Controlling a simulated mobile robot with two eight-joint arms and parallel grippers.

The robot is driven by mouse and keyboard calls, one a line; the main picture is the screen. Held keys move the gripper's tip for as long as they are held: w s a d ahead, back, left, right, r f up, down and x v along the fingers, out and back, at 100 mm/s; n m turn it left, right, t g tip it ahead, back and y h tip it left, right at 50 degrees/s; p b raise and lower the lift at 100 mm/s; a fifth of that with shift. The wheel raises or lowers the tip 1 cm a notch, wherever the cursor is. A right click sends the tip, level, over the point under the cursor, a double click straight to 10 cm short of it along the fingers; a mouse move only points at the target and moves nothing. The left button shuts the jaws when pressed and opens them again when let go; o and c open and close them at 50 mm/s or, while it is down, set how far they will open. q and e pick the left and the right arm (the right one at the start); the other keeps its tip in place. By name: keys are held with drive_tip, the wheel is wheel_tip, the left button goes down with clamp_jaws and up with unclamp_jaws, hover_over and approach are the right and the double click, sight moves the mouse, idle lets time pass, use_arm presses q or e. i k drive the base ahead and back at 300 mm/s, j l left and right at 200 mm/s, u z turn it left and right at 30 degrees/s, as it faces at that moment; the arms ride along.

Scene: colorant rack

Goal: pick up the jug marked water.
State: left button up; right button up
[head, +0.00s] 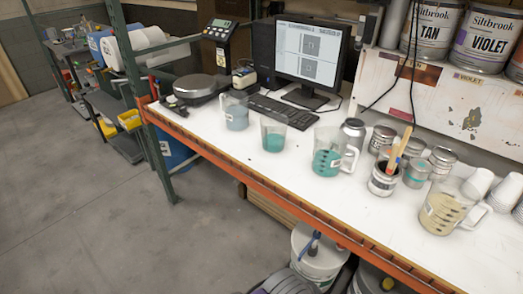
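Several clear jugs stand upright on the white bench top. One jug (236,112) with pale blue-grey contents and a small white label is at the back left, near the scale. A jug (273,134) with teal contents stands to its right. Another jug (326,157) with teal contents and a handle on its right is near the middle. A jug (440,212) with beige contents is at the front right. The labels are too small to read, so I cannot tell which jug is marked water. Neither of my grippers is in view.
A round scale (197,87), keyboard (283,111) and monitor (309,53) are behind the jugs. A cup with stir sticks (383,181), several tins and white paper cups (507,190) crowd the right. The bench's orange front edge (262,187) is clear. A green upright stands at left.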

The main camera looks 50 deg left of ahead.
sight(234, 104)
drive_tip(key=u, duration=2.05)
